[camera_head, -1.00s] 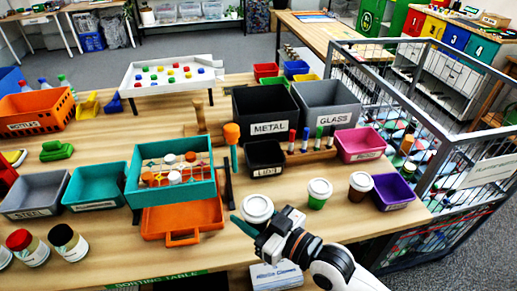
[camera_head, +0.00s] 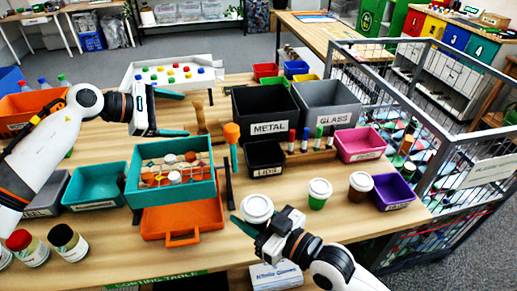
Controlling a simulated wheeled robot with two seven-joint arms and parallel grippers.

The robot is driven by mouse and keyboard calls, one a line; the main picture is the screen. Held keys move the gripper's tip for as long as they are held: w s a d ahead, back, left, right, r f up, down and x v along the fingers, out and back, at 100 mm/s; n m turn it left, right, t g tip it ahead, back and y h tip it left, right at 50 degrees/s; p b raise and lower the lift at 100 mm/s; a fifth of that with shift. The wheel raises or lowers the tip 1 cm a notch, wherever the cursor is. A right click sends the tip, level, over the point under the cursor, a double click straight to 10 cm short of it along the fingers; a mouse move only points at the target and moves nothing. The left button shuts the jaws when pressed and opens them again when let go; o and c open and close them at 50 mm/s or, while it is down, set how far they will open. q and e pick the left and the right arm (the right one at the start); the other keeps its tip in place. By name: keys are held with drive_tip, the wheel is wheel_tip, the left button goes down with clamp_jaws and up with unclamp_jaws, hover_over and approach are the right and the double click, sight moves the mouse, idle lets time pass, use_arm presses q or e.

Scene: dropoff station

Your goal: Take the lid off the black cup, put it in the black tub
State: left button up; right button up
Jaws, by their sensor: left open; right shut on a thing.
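A cup with a white lid (camera_head: 257,207) stands near the front of the table; the gripper hides most of its body, so its colour is hard to tell. My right gripper (camera_head: 256,222) is shut around this cup, one teal finger showing on its left side. The lid sits on top of the cup. The small black tub (camera_head: 265,171) labelled for lids stands just behind the cup. My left gripper (camera_head: 172,114) is open and empty, above the table's back left, in front of the white tray and well away from the cup.
A green cup (camera_head: 317,201) and a brown cup (camera_head: 358,193), both white-lidded, stand right of the held cup. A purple bin (camera_head: 393,198), the metal bin (camera_head: 263,113), a marker rack and a teal crate (camera_head: 143,189) surround the area. An orange-topped tool (camera_head: 232,133) stands left of the tub.

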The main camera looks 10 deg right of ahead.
use_arm(q)
drive_tip(key=s+d+r+m+g+y, duration=0.1)
drive_tip(key=s+d+r+m+g, duration=0.15)
drive_tip(key=s+d, duration=0.3)
drive_tip(key=s+d+r+m+g+y, duration=0.1)
drive_tip(key=s+d+m+g+y, duration=0.15)
drive_tip(key=s+d, duration=0.35)
use_arm(e)
drive_tip(key=shift+s+d, duration=0.1)
use_arm(q)
drive_tip(key=r+m+y, duration=0.2)
drive_tip(key=m+y, duration=0.2)
drive_tip(key=y, duration=0.4)
hover_over(258, 204)
wheel_tip(258, 204, down, 12)
drive_tip(key=shift+r, duration=0.2)
drive_tip(key=shift+c, duration=0.3)
drive_tip(key=c, duration=1.2)
